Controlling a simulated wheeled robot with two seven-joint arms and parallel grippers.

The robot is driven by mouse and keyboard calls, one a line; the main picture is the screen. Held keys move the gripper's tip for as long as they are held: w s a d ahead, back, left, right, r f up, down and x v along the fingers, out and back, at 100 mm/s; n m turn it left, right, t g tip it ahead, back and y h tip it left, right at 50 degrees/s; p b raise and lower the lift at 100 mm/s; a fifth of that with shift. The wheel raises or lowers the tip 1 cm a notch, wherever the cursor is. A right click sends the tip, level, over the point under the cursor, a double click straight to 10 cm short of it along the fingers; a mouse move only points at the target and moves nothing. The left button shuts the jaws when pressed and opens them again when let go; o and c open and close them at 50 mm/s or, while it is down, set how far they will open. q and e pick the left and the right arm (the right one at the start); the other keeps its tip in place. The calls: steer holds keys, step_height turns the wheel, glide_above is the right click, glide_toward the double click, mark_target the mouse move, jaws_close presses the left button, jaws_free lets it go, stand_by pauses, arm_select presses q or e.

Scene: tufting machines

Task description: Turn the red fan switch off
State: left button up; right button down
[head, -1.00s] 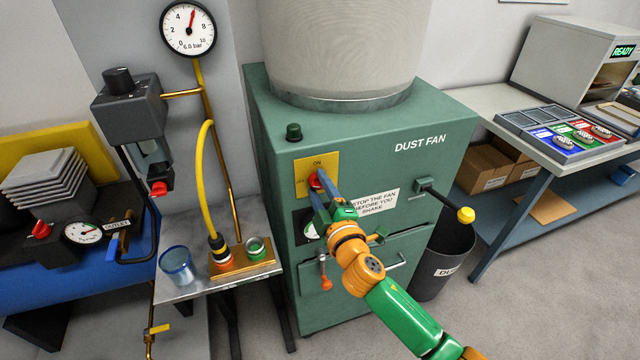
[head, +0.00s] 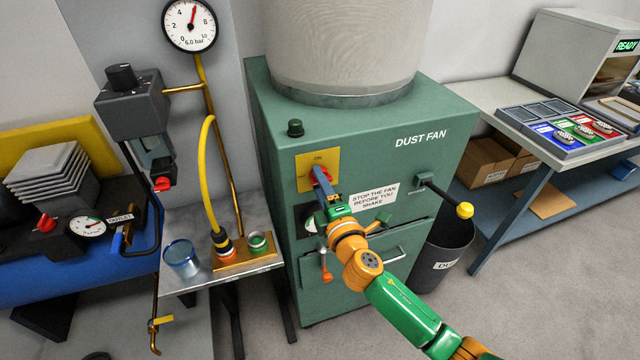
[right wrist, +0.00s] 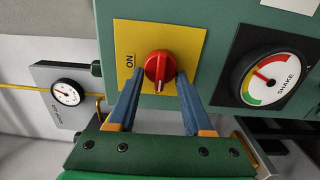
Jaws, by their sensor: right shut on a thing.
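The red fan switch (right wrist: 160,66) is a round red knob with a raised grip, on a yellow plate (right wrist: 190,40) marked ON. In the right wrist view its pale mark points down, while the word ON is to the left. In the head view the switch (head: 319,173) is partly hidden by my fingers, on the front of the green dust fan cabinet (head: 400,180). My right gripper (right wrist: 160,74) is shut on the knob, with one blue finger on each side. My left gripper is not in view.
A SHAKE gauge (right wrist: 266,77) is beside the plate. A black lever with a yellow knob (head: 465,210) sticks out at the right. A glass (head: 181,258) and a yellow hose (head: 207,180) stand at the left. A dark bin (head: 447,250) is beside the cabinet.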

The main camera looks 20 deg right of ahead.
steer(key=shift+r, duration=0.15)
steer(key=c, duration=0.5)
jaws_free()
steer(key=shift+o, duration=0.9)
steer(key=shift+w+d, duration=0.1)
steer(key=s, duration=0.7)
steer(key=shift+b, duration=0.45)
steer(key=shift+d, duration=0.1)
